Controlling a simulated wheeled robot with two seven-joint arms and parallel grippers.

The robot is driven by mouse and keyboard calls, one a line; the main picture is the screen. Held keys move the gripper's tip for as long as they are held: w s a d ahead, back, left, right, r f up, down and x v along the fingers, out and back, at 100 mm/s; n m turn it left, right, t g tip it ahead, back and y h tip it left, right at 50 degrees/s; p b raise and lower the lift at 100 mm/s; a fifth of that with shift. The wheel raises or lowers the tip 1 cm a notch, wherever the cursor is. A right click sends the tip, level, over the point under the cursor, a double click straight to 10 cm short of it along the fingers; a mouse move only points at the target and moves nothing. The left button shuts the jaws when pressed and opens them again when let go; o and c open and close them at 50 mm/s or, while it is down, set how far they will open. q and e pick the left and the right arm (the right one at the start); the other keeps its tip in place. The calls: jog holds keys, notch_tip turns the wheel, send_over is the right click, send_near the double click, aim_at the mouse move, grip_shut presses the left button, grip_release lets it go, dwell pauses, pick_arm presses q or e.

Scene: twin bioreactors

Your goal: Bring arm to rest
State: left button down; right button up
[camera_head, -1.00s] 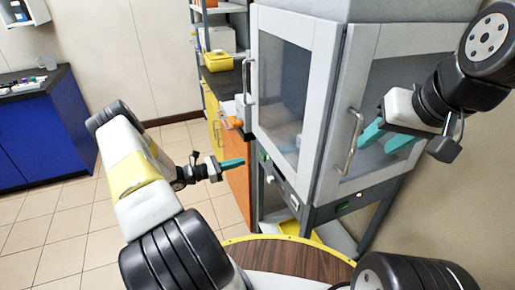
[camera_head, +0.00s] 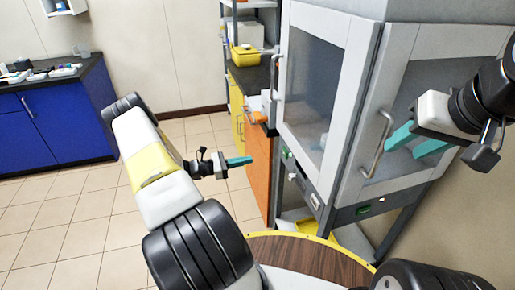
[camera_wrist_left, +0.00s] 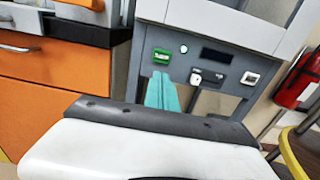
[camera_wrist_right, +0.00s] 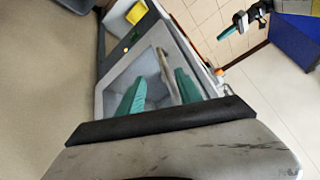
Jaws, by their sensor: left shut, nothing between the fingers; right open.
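My left gripper (camera_head: 238,161) is shut and empty, with its teal fingers together. It is held in the air left of the glass-doored cabinet (camera_head: 366,100). In the left wrist view its fingers (camera_wrist_left: 162,92) show in front of the cabinet's grey control panel. My right gripper (camera_head: 412,143) is open and empty. It is raised in front of the cabinet's right door, near that door's handle (camera_head: 377,146). In the right wrist view its two teal fingers (camera_wrist_right: 158,90) stand apart, with the cabinet door and handle beyond them. I cannot tell whether they touch the handle.
A wooden round top with a yellow rim (camera_head: 310,258) is at the bottom. A blue counter (camera_head: 55,120) stands at the left and an orange cabinet (camera_head: 258,172) behind my left gripper. A red extinguisher (camera_wrist_left: 298,80) is right in the left wrist view. The tiled floor at left is clear.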

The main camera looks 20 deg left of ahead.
pick_arm(q)
jog(key=shift+r, duration=0.1)
jog(key=s+d+r+m+g+y, duration=0.25)
jog(key=d+r+m, duration=0.2)
jog(key=r, duration=0.25)
jog(key=s+d+r+m+g+y, duration=0.1)
jog(key=s+d+r+m+g, duration=0.3)
jog(key=r, duration=0.3)
jog(key=s+d+r+m+g+y, duration=0.2)
jog(key=d+r+m+g, duration=0.15)
jog(key=r+m, duration=0.35)
jog(key=s+d+r+m+t+y, duration=0.1)
jog(key=s+r+m+t+y, duration=0.5)
jog(key=s+r+m, duration=0.4)
jog(key=shift+s+d+r+y, duration=0.25)
jog(key=shift+s+r+y, duration=0.4)
jog(key=shift+s+r, duration=2.85)
jog(key=shift+s+f, duration=0.85)
jog(key=shift+f, duration=0.05)
